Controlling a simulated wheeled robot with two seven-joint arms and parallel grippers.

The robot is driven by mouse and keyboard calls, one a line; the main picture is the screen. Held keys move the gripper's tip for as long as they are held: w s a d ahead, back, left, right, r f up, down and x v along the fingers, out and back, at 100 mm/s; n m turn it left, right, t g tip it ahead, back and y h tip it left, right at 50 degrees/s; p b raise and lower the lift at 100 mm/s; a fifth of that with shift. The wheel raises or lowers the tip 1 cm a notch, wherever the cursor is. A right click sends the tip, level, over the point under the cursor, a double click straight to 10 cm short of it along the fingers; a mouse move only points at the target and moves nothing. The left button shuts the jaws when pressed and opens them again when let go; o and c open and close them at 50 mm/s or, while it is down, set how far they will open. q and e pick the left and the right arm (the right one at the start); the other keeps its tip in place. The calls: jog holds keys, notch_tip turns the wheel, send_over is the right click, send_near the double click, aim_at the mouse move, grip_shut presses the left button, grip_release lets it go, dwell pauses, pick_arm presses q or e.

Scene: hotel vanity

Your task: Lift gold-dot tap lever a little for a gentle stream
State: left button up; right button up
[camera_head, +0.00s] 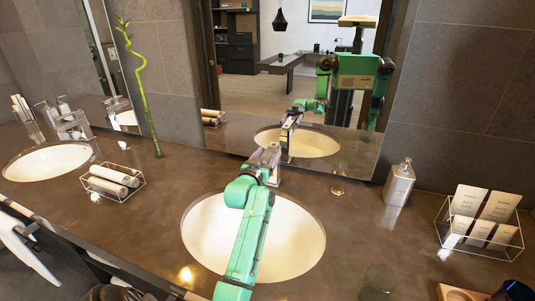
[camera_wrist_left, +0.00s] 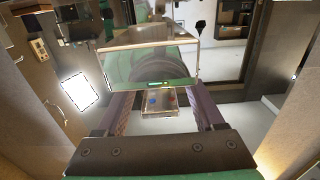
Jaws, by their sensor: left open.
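The tap (camera_head: 275,179) stands behind the right basin, in front of the mirror, and my left arm hides most of it. My left gripper (camera_head: 267,156) is at the top of this tap. In the left wrist view my left gripper (camera_wrist_left: 163,108) is open, with one finger on each side of a shiny tap part (camera_wrist_left: 159,104) bearing a blue and a red mark. A broad mirror-like plate (camera_wrist_left: 150,66), perhaps the lever, shows just beyond it. Contact with the fingers cannot be told. A gold disc (camera_head: 338,190) lies on the counter right of the tap. My right gripper is out of view.
The right basin (camera_head: 298,250) lies under my left arm. A soap dispenser (camera_head: 399,183) and a wire rack of packets (camera_head: 481,222) stand to the right. A rolled-towel basket (camera_head: 113,184), bamboo stalk (camera_head: 143,85) and second basin (camera_head: 48,162) are left. The mirror (camera_head: 230,120) rises close behind.

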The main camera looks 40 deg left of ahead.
pick_arm(q)
grip_shut()
dwell(1.4)
